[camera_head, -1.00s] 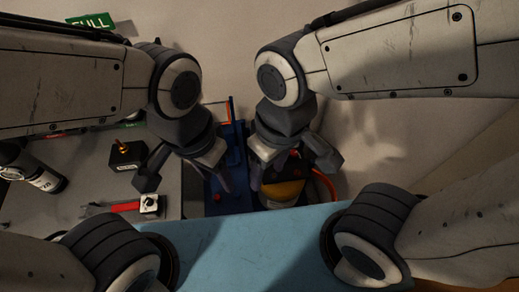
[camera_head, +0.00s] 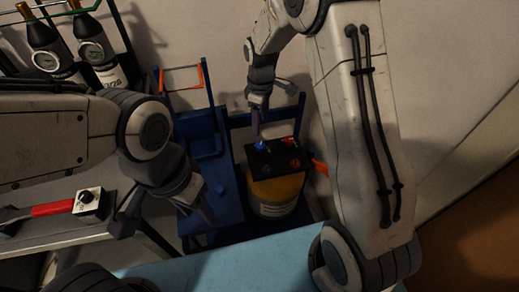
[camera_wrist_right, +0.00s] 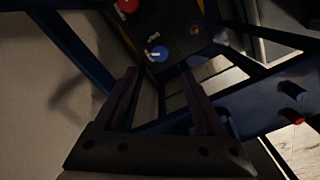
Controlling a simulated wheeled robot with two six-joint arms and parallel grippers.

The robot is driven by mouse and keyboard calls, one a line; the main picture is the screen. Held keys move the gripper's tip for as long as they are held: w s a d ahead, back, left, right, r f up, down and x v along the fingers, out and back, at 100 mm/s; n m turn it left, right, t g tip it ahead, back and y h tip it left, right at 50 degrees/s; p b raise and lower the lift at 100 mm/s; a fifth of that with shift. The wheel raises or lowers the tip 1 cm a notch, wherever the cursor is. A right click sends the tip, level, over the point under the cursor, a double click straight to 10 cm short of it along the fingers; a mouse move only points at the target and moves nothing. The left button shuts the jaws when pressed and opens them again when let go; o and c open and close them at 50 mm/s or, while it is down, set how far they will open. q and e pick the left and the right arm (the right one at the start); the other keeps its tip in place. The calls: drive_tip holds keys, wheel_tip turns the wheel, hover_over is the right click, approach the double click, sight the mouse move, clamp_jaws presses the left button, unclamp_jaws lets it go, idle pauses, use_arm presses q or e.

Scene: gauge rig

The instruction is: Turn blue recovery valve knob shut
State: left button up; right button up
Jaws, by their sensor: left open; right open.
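The blue valve knob (camera_head: 261,146) sits on top of a black gauge block (camera_head: 272,160) that rests on a yellow cylinder (camera_head: 275,192). In the right wrist view the blue knob (camera_wrist_right: 156,53) has a white mark and lies just beyond the fingertips. My right gripper (camera_head: 256,132) points down at the knob from above, open, with nothing between its fingers; I cannot tell if a fingertip touches the knob. It also shows in the right wrist view (camera_wrist_right: 160,72). My left gripper (camera_head: 168,225) is open and empty, left of the blue stand.
A blue stand (camera_head: 212,190) is to the left. Gauged bottles (camera_head: 98,60) stand at upper left. A grey bench (camera_head: 50,240) holds a red-handled tool (camera_head: 52,207).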

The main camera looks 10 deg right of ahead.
sight(260, 145)
wheel_tip(260, 145, down, 10)
drive_tip(key=shift+f+b, duration=0.15)
drive_tip(key=shift+b, duration=1.1)
clamp_jaws()
